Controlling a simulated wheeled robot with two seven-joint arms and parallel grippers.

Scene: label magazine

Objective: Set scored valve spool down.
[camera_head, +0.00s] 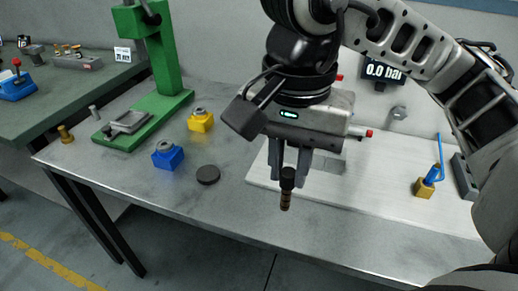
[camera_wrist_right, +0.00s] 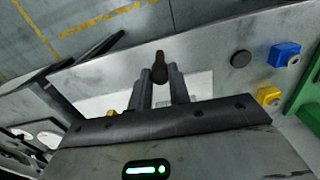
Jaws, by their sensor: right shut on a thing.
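My right gripper (camera_head: 289,172) is shut on a valve spool (camera_head: 286,200), a small dark cylinder with a black top and a brownish lower part. The spool hangs roughly upright below the fingers, in front of the white board on the grey table. In the right wrist view the spool (camera_wrist_right: 160,68) sits between the two fingertips. Scoring on it is too small to make out. My left gripper is in neither view.
A black disc (camera_head: 208,174), a blue block (camera_head: 167,155) and a yellow block (camera_head: 200,120) stand left of the gripper. A green press (camera_head: 168,80) stands behind them. A white board (camera_head: 400,185) lies at right. The table's front strip (camera_head: 235,212) is clear.

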